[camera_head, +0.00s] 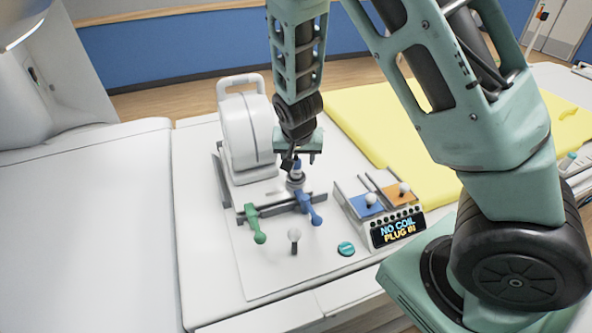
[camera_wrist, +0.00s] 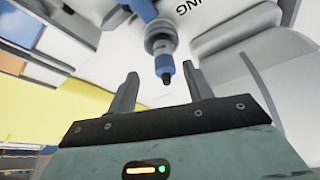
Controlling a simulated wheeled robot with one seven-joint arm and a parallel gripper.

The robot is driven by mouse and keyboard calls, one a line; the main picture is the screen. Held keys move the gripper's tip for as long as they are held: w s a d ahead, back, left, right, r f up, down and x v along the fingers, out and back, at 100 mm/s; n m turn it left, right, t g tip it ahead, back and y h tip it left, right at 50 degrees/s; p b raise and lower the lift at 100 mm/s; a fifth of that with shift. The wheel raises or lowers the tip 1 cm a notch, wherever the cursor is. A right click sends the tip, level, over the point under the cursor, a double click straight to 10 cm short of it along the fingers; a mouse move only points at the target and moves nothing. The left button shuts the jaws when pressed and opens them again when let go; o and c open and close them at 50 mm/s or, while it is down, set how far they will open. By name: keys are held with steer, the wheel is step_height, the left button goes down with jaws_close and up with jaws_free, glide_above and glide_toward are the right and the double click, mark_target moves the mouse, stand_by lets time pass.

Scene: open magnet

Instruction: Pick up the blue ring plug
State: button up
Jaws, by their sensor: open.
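The blue ring plug (camera_head: 295,182) stands just under my gripper in the head view, with a grey collar and a blue part, partly hidden by the gripper. In the wrist view the plug (camera_wrist: 163,62) shows its grey collar, blue body and black tip. My gripper (camera_head: 301,158) is open and points down. In the wrist view its two fingers (camera_wrist: 160,88) stand apart with nothing gripped between them. The plug's tip appears in the gap, a little beyond the fingertips; I cannot tell the exact distance.
A blue lever (camera_head: 309,208) and a green lever (camera_head: 255,226) lie in front of the plug. A white rounded housing (camera_head: 246,130) stands behind left. A box with a lit display (camera_head: 398,228), blue and orange plates and white knobs is right. A yellow pad (camera_head: 350,115) lies behind.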

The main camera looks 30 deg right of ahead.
mark_target(296, 167)
steer(key=shift+w+p+x, duration=0.2)
steer(key=shift+p+x, duration=0.85)
steer(key=shift+x, duration=2)
steer(key=shift+a, duration=0.15)
jaws_close()
